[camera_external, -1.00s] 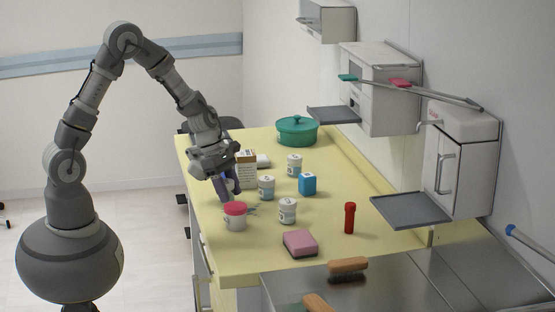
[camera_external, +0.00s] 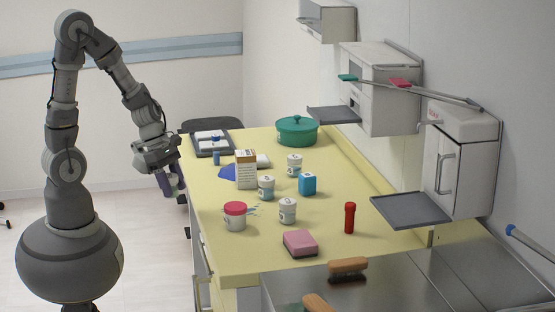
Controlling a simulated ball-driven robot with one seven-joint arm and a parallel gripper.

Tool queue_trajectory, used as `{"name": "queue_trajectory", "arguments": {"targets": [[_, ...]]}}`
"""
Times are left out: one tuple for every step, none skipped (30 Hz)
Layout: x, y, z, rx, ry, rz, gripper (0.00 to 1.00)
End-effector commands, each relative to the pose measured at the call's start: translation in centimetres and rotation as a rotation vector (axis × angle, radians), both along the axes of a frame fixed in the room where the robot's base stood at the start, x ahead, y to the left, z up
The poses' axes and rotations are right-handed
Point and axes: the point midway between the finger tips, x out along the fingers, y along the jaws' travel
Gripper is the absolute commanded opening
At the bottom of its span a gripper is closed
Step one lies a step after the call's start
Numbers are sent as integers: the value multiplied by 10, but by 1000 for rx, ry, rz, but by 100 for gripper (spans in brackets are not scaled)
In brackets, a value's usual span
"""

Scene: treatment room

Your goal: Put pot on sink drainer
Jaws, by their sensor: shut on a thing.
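The green lidded pot (camera_external: 297,133) stands upright at the far end of the yellow counter, against the wall side. The steel sink surface (camera_external: 400,280), likely the drainer, is at the lower right, nearest the camera. My gripper (camera_external: 172,186) is off the counter's left edge, pointing down, well apart from the pot. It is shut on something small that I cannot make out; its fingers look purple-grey.
Brushes (camera_external: 348,266) lie on the steel. Dispensers with trays (camera_external: 410,209) overhang the right side.

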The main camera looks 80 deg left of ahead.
Motion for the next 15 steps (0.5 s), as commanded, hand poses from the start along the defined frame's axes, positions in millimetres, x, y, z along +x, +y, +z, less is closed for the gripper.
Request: {"name": "queue_trajectory", "arguments": {"targets": [[-1, -1, 0, 0, 0, 0, 20], [0, -1, 1, 0, 0, 0, 20], [2, -3, 3, 0, 0, -1, 20], [5, -6, 4, -1, 0, -4, 20], [9, -9, 6, 0, 1, -4, 20], [16, -14, 9, 0, 2, -5, 20], [23, -20, 12, 0, 2, -7, 20], [31, -28, 15, 0, 2, -7, 20], [42, -40, 19, 0, 3, -8, 20], [52, -50, 21, 1, 4, -8, 20], [61, -63, 24, 1, 4, -8, 20], [75, -81, 27, 1, 4, -7, 20], [83, -96, 28, 2, 4, -7, 20], [91, -111, 30, 2, 3, -6, 20], [100, -129, 30, 2, 3, -4, 20]]}}
